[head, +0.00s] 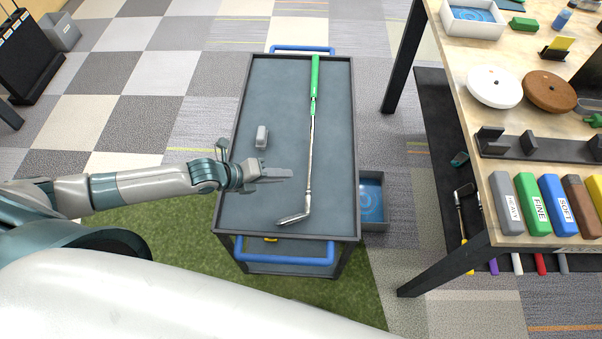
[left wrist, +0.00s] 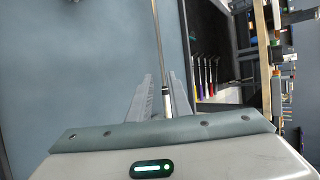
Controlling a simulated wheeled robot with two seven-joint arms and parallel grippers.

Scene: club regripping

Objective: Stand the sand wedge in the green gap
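A golf club (head: 309,150) with a green grip and a steel shaft lies on the grey cart top (head: 260,100), its iron head towards the near edge; its loft marking is not readable. My left gripper (head: 290,175) is just left of the lower shaft, pointing at it. In the left wrist view the gripper (left wrist: 162,95) has its fingers apart, and the shaft (left wrist: 157,45) shows in line with the gap between them. Nothing is visibly gripped. My right gripper is not in view.
Blue rails (head: 285,255) edge the cart. Floor left of the cart is clear.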

